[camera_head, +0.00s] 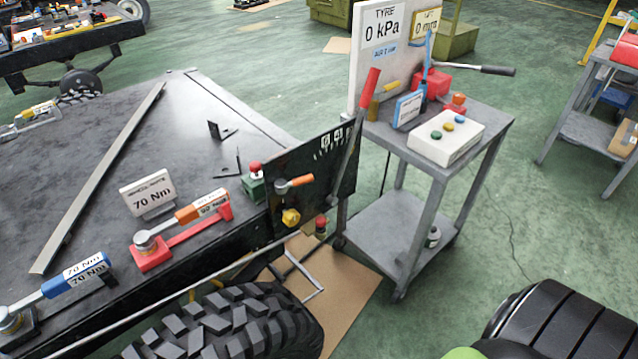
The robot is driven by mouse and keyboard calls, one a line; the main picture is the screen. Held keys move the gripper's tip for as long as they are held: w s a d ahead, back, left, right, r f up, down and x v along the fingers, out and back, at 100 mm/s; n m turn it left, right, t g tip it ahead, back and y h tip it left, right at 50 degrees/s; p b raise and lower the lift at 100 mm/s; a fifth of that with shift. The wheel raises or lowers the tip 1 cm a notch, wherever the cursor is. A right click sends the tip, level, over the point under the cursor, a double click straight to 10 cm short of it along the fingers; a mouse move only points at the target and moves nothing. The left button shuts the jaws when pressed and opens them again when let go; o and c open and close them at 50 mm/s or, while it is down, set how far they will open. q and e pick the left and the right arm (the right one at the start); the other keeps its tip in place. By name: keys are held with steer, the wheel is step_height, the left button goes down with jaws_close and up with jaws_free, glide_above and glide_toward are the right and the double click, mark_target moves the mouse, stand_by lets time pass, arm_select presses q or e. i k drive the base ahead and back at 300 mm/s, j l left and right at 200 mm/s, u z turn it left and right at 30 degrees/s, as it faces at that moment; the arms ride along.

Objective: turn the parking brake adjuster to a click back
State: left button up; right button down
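A dark upright panel (344,179) stands at the right end of the black bench, with white marks near its top. A long grey lever with a red grip (371,88) rises tilted along the panel's right part. On its left part are a small orange-handled lever (296,184) and, below it, a yellow knob (291,217). A red-topped knob (321,222) is at its lower edge. No label shows which part is the parking brake adjuster. Neither of my grippers is in view.
The black bench (120,120) holds torque wrenches, a 70 Nm sign (147,194) and a long grey bar (105,170). A grey cart (480,150) with a gauge board (372,55) stands right of the panel. A tyre (240,325) is in front. Green floor is open at right.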

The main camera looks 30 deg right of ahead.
mark_target(291, 217)
steer(key=l+u, duration=0.35)
steer(key=l, duration=2.5)
steer(key=i, duration=0.05)
